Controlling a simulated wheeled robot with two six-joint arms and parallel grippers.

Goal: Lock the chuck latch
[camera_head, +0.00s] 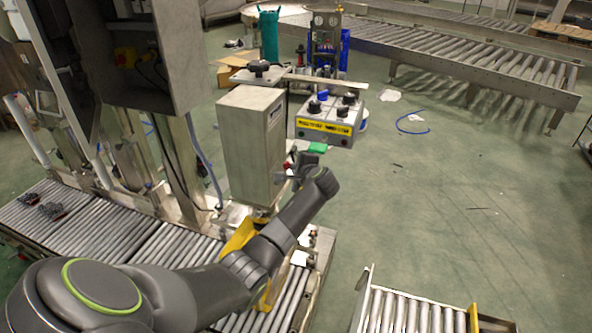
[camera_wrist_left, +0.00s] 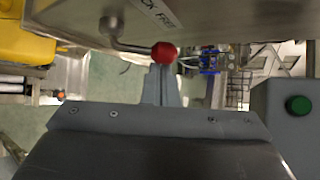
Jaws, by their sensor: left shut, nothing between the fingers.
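The chuck latch shows in the left wrist view as a bent metal lever with a red ball knob (camera_wrist_left: 165,53). It sits on the face of a metal housing (camera_wrist_left: 85,22) with a partly visible label ending in "CK FREE". My left gripper (camera_wrist_left: 160,82) is shut and empty, its fingertips right by the knob; I cannot tell whether they touch. In the head view the housing is the upright grey metal box (camera_head: 250,145), and my left gripper (camera_head: 284,176) is at its right side, with the latch hard to make out. My right gripper is out of view.
A control box (camera_head: 328,122) with knobs and a yellow label stands behind my gripper. A grey box with a green button (camera_wrist_left: 298,105) is at the right in the wrist view. Roller conveyors (camera_head: 95,240) run below and left.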

